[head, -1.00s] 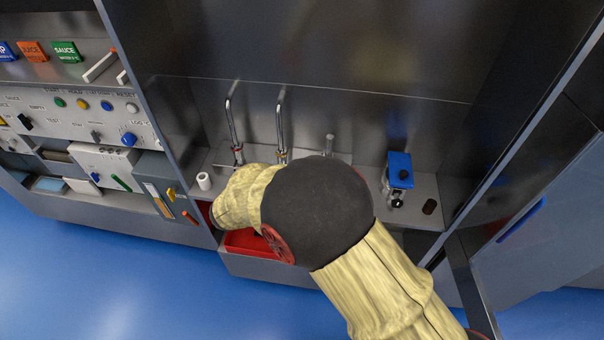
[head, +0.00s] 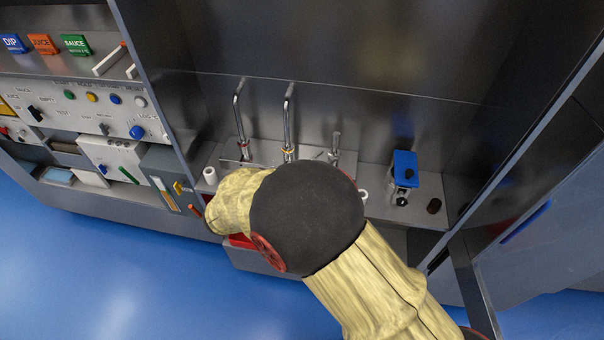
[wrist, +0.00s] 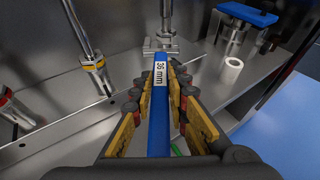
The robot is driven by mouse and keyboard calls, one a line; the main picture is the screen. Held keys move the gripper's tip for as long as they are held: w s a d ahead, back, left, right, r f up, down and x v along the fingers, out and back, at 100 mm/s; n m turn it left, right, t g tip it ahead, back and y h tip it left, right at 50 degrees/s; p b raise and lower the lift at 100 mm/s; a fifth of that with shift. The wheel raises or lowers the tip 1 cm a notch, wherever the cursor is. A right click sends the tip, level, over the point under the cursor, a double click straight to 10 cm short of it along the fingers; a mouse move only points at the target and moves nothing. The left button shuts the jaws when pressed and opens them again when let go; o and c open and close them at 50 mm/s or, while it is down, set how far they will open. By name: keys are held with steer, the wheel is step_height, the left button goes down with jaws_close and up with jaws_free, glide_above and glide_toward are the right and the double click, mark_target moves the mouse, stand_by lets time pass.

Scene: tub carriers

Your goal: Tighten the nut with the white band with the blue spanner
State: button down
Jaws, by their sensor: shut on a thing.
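The blue spanner (wrist: 158,115), labelled 36 mm, is held between the fingers of my gripper (wrist: 160,88) in the wrist view. Its grey head points away, at the foot of the third upright pipe (wrist: 165,15). I cannot tell whether the head is around the nut there or only beside it. No white band shows clearly. The middle pipe's nut (wrist: 95,65) has a yellow band, and the left pipe's nut (wrist: 5,98) a red one.
A white cylinder (wrist: 232,68) stands right of the spanner. A blue-topped device (head: 404,168) is farther right on the steel shelf. Another white roll (head: 210,175) stands at the shelf's left end.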

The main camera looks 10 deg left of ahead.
steer(key=shift+s+a+p, duration=0.25)
steer(key=shift+s+a, duration=0.35)
steer(key=shift+s, duration=0.3)
steer(key=shift+s+a+p, duration=0.25)
steer(key=shift+s+a, duration=0.3)
steer(key=shift+s, duration=0.3)
